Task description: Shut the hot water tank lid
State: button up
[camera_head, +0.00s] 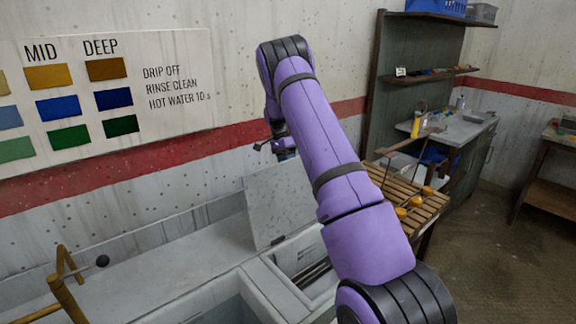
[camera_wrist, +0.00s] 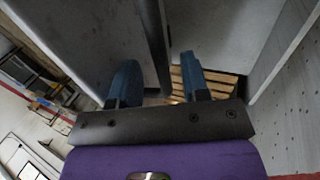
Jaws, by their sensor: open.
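The lid, a pale grey speckled panel (camera_head: 276,208), stands raised and tilted at the back of the grey tank (camera_head: 262,278) in the head view. An opening shows in the tank in front of it. My gripper (camera_head: 284,148) is above the lid near the wall, partly hidden behind my purple arm. In the wrist view my gripper (camera_wrist: 158,68) is open, its two blue fingers apart. A dark narrow strip (camera_wrist: 155,40) runs between the fingers, with a grey surface on either side; I cannot tell whether it is the lid's edge or whether the fingers touch it.
A slatted wooden table (camera_head: 420,210) with several orange-yellow items stands right of the tank. A shelf unit (camera_head: 425,73) and a bench (camera_head: 455,130) are behind it. A brass-coloured frame (camera_head: 65,290) rises at the lower left. The colour chart (camera_head: 180,85) hangs on the wall.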

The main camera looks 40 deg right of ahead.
jog(key=shift+s+f, duration=0.2)
jog(key=shift+f, duration=0.2)
grip_shut()
